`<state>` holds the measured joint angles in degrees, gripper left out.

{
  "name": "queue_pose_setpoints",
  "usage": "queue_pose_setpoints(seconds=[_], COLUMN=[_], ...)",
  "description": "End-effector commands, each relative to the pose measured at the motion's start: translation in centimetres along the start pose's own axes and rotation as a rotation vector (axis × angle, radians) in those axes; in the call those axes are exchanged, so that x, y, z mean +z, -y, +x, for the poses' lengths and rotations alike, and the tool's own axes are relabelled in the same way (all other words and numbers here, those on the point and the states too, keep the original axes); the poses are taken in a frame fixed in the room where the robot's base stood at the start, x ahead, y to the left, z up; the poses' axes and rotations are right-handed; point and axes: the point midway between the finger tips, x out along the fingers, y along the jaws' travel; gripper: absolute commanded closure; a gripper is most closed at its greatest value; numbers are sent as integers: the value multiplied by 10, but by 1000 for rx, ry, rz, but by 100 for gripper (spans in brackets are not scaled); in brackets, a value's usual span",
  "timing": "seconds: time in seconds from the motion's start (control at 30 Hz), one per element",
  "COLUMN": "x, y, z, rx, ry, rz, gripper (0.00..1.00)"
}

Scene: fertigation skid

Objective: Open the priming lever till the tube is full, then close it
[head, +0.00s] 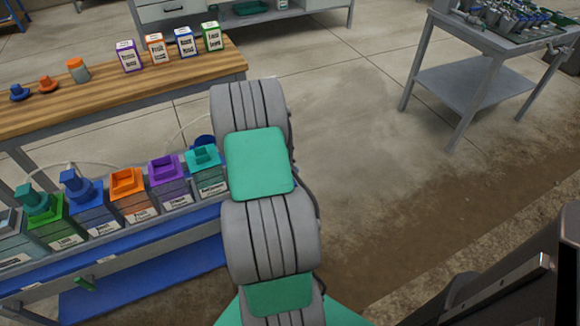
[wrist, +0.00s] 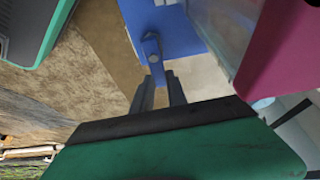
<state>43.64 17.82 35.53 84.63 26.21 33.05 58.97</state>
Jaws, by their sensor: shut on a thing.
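In the wrist view my gripper (wrist: 160,88) has its dark fingers closed around the lower end of a small blue lever (wrist: 150,48). The lever's upper end meets a blue panel (wrist: 180,32). I take it to be the priming lever; whether it is open or closed I cannot tell. A clear, pale surface (wrist: 228,28) stands to the right of the panel; I cannot tell if it is the tube, and no fill level shows. In the head view my arm hides the gripper and lever.
In the head view a blue-edged rack (head: 140,252) holds several containers with coloured caps, including an orange one (head: 128,183). A wooden bench (head: 110,88) stands behind. A grey cart (head: 470,80) is right; floor between is clear.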

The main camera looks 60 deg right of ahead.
Motion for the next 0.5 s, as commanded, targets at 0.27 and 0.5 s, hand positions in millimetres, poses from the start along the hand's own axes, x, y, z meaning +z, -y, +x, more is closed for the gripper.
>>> queue_pose_setpoints(seconds=[0.27, 0.5], x=[1, 0], y=[0, 0], z=[0, 0], rx=[1, 0], ry=[1, 1], rz=[-2, -2], gripper=[78, 60])
